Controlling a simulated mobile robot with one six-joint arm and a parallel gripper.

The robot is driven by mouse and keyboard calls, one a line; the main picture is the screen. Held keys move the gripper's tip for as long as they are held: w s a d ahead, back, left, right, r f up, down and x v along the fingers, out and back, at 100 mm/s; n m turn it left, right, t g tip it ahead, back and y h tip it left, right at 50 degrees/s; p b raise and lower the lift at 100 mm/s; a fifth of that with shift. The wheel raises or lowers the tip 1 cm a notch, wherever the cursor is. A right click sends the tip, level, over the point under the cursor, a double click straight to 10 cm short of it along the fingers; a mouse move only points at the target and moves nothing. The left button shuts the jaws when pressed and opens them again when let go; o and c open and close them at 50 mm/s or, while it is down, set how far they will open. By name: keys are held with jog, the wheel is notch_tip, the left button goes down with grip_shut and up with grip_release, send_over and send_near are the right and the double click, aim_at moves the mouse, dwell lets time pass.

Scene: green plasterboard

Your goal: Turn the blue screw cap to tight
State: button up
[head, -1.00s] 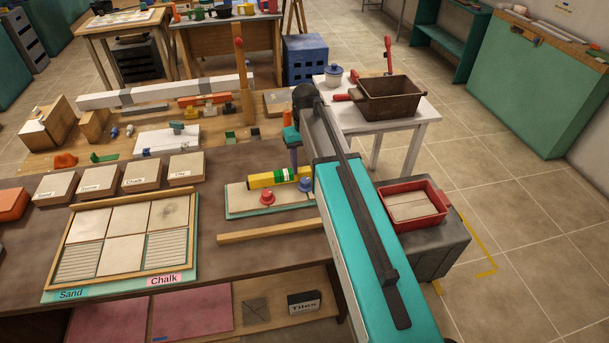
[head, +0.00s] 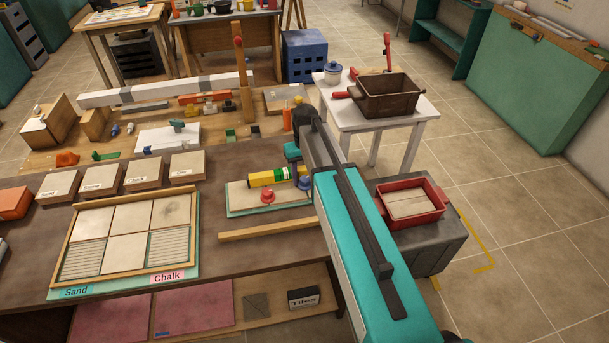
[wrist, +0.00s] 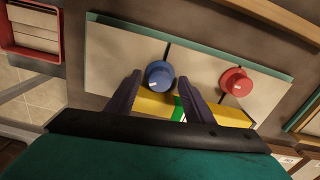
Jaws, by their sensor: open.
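The blue screw cap (wrist: 159,74) sits on a pale board (wrist: 205,68) with a teal edge. A white mark shows on its top. In the head view the blue cap (head: 304,184) is partly covered by my arm. My gripper (wrist: 160,78) is open, its two dark fingers on either side of the blue cap in the wrist view. Whether the fingers reach down to the cap's height or touch it, I cannot tell. A red cap (wrist: 235,82) stands on the same board, right of the blue one in the wrist view and left of it in the head view (head: 268,196).
A yellow bar with a green and white part (head: 266,178) lies along the board behind the caps. A wooden strip (head: 262,229) lies in front of the board. A red tray (head: 440,211) stands at the right. A framed tile panel (head: 75,235) lies left.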

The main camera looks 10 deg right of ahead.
jog(key=c, duration=1.1)
jog(key=shift+o, duration=0.2)
jog(key=shift+m+b, duration=1)
jog(key=shift+m, duration=0.5)
jog(key=shift+w+r+m+b, duration=0.1)
jog(key=shift+m+b, duration=0.5)
jog(key=shift+m, duration=0.9)
